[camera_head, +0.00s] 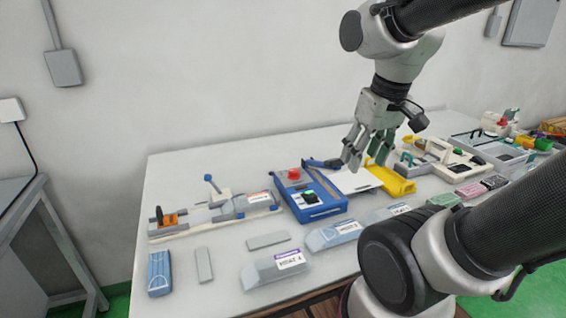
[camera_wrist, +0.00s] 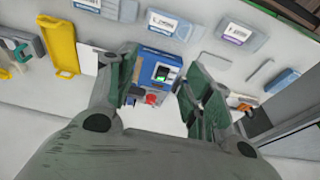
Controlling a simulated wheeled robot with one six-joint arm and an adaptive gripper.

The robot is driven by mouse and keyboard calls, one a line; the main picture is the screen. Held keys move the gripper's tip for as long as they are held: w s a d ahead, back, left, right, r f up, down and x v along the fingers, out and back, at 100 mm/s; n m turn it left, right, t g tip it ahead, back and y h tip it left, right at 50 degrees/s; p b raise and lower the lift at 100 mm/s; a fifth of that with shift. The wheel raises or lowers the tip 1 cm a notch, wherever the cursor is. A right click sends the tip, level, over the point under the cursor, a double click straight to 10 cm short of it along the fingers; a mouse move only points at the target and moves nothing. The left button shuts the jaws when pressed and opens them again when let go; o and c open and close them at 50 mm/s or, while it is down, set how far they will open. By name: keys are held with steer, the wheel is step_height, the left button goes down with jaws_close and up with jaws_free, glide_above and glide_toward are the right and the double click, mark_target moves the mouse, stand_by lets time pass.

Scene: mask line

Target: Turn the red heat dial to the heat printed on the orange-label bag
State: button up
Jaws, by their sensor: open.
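The red dial (camera_head: 294,174) sits on top of a blue machine (camera_head: 318,213) in the middle of the table. In the wrist view the red dial (camera_wrist: 151,99) shows between my fingers, on the blue machine (camera_wrist: 146,66). My gripper (camera_head: 366,158) is open and empty, above and to the right of the machine, apart from the dial. It also shows in the wrist view (camera_wrist: 162,68). Several bags with printed labels lie at the table front, including a grey one with a purple-edged label (camera_head: 272,270).
A yellow-sided tray (camera_head: 398,184) stands right of the machine. A white device with an orange part (camera_head: 170,220) stands left. Grey and blue packs (camera_head: 159,272) lie at the front left. Trays and small items crowd the right side. The back left of the table is clear.

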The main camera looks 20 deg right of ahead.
steer(key=w+a+f+n+g, duration=0.1)
steer(key=w+f+g, duration=0.25)
steer(key=w, duration=0.65)
steer(key=n, duration=0.5)
glide_above(294, 171)
steer(key=s, duration=0.4)
steer(key=f, duration=0.7)
steer(key=shift+w+d+f, duration=0.2)
steer(key=shift+w+f, duration=0.05)
steer(key=shift+f, duration=0.05)
steer(key=w, duration=0.1)
steer(key=w+r+n, duration=0.1)
steer(key=w+n+t, duration=0.1)
steer(key=shift+w+a+r, duration=0.15)
steer(key=shift+w+r, duration=0.15)
steer(key=shift+w, duration=0.05)
steer(key=shift+f+n, duration=0.1)
steer(key=shift+n, duration=0.2)
steer(key=shift+f, duration=0.25)
step_height(294, 171, down, 7)
steer(key=shift+f, duration=0.1)
steer(key=shift+c, duration=0.4)
